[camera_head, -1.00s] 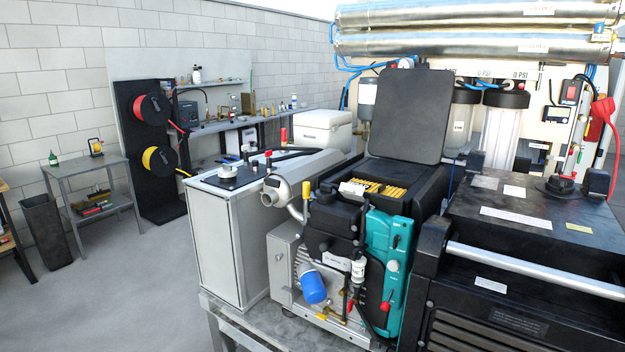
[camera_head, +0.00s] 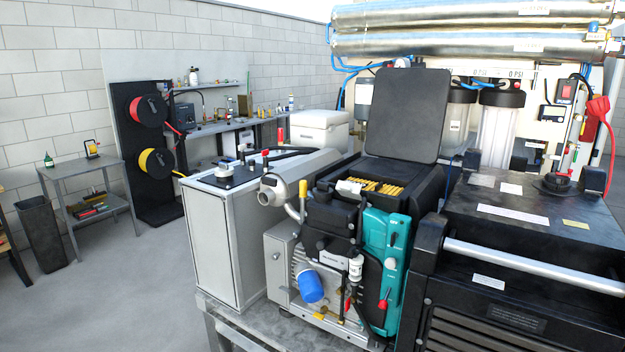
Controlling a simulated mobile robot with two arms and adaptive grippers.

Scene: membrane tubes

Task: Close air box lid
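The air box lid (camera_head: 408,115) is a dark, flat, rounded panel. It stands open, nearly upright, at the back of the black air box (camera_head: 431,189). Inside the open box, a yellow pleated filter (camera_head: 378,186) shows near its front edge. A small white label or part (camera_head: 349,187) sits at the box's front left. Neither of my grippers is in view.
A teal and black engine (camera_head: 385,262) stands in front of the box. A black unit with a silver bar (camera_head: 535,265) is at right. Silver membrane tubes (camera_head: 465,42) run above and behind the lid. Open floor (camera_head: 120,290) lies at left.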

